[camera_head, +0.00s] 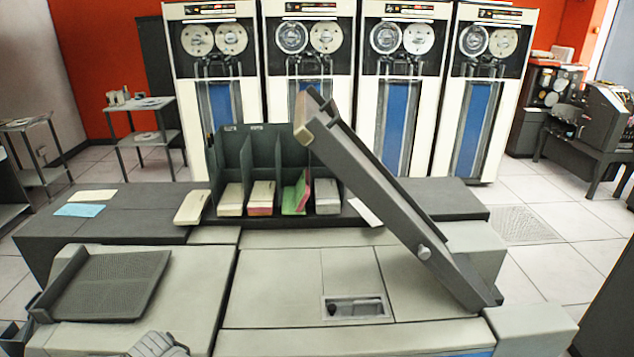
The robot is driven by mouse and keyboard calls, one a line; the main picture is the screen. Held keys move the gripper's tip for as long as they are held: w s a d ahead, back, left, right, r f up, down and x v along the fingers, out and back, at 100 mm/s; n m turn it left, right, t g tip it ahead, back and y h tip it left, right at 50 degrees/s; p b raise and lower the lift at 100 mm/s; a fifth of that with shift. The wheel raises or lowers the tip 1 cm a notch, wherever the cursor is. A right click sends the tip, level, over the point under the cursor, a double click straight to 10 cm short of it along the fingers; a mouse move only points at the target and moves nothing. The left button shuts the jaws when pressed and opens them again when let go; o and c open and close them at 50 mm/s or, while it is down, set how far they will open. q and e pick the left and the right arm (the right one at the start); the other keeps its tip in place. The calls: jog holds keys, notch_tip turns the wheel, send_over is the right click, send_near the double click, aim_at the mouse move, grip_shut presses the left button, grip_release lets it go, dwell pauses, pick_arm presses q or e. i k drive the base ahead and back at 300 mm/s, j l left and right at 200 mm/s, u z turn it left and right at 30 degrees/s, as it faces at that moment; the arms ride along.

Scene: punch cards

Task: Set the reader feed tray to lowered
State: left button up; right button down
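The reader feed tray (390,195) appears as a long dark grey tray on the right side of the pale card machine (290,270). It is tilted steeply. Its lower end rests at the machine's right front, and its upper end, with a pale tan tip, rises to the upper left in front of the tape drives. A light round knob (424,253) sits on its near side, low down.
A dark mesh tray (110,285) lies on the machine's left. A divided rack (232,150) with several card decks stands behind. Loose cards (80,210) lie on the dark desktop. The machine's middle top is clear.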

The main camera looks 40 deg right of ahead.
aim_at(319, 125)
jog(key=z, duration=0.45)
jog(key=k+z, duration=0.15)
jog(key=z, duration=0.3)
jog(key=l+z, duration=0.1)
jog(key=z, duration=0.3)
jog(key=k+l+z, duration=0.1)
jog(key=z, duration=0.35)
jog(key=k+l, duration=0.15)
jog(key=l, duration=0.15)
jog(key=k+l, duration=0.1)
jog(key=l, duration=0.2)
jog(key=k+l, duration=0.15)
jog(key=l, duration=0.15)
